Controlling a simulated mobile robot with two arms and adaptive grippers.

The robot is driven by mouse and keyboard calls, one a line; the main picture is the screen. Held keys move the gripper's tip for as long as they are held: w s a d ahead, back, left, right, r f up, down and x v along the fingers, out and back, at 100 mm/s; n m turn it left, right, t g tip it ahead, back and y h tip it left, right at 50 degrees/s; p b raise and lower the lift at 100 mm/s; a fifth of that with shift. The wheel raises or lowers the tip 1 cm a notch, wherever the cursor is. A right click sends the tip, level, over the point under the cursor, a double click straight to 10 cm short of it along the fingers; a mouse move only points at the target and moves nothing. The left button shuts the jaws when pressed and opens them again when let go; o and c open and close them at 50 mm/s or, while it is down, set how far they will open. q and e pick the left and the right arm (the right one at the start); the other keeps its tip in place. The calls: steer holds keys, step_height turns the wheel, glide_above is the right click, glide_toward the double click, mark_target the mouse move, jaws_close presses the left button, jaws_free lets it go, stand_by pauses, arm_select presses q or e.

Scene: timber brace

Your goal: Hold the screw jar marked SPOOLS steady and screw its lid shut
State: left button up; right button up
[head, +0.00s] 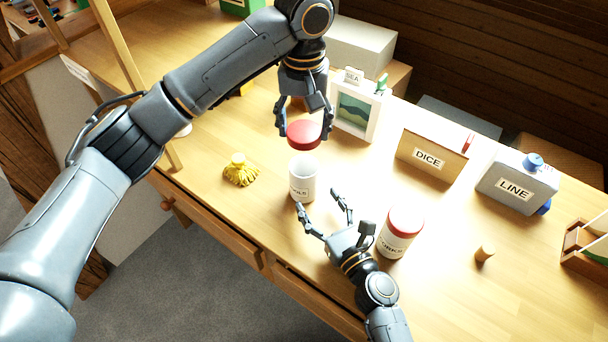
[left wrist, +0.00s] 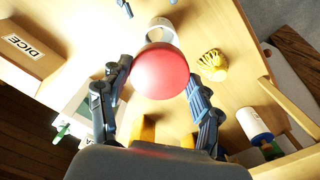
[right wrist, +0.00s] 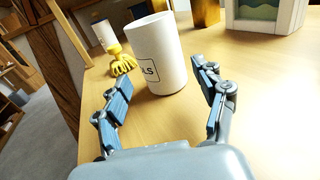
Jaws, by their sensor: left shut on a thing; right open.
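The white jar marked SPOOLS (head: 302,180) stands upright and open on the bench; it also shows in the right wrist view (right wrist: 158,55) and partly in the left wrist view (left wrist: 161,27). My left gripper (head: 305,130) is shut on the red lid (head: 304,135), which it holds above the jar, apart from it. The lid fills the middle of the left wrist view (left wrist: 161,72). My right gripper (head: 322,212) is open and empty, low on the near side of the jar. In the right wrist view its fingers (right wrist: 168,100) point toward the jar, with the jar between and beyond them.
A second red-lidded jar (head: 401,232) stands right of my right gripper, near a cork (head: 484,253). A yellow tasselled thing (head: 240,170) lies left of the jar. Behind are a picture frame (head: 357,108), a DICE box (head: 432,157) and a LINE can (head: 517,183).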

mark_target(299, 171)
steer(key=shift+s, duration=0.15)
steer(key=x, duration=1.2)
jaws_close()
stand_by(0.7)
